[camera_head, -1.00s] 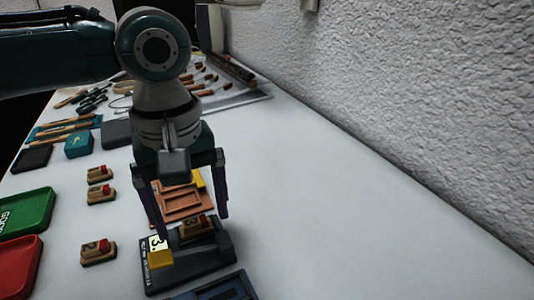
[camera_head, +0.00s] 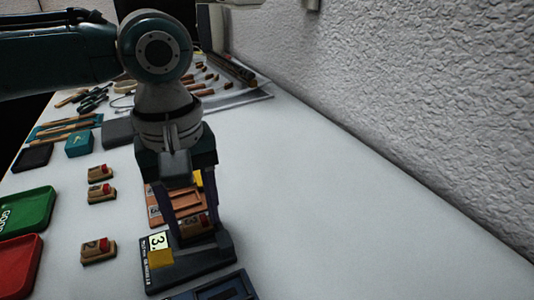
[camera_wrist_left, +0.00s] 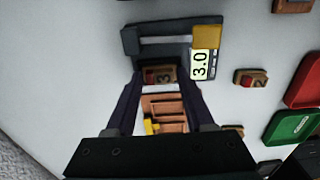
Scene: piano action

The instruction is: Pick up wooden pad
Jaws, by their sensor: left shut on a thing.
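A wooden pad (camera_head: 195,225) with a red top part and a dark number sits at the dark scale-like device (camera_head: 190,264), which has a yellow block and a display reading 3.0. My left gripper (camera_head: 195,232) points down with its fingers shut on this pad. In the left wrist view the pad (camera_wrist_left: 160,75) lies between the two fingertips, beside the device (camera_wrist_left: 165,41). The fingers partly hide it in the head view. I cannot tell whether it is clear of the device. My right gripper is not in view.
Several similar wooden pads, one of them nearest (camera_head: 98,250), lie left of the device. A green tray (camera_head: 48,215) and a red tray (camera_head: 22,282) are at the left. An orange-brown slotted tray (camera_head: 160,196) stands behind the fingers. The table's right side is clear.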

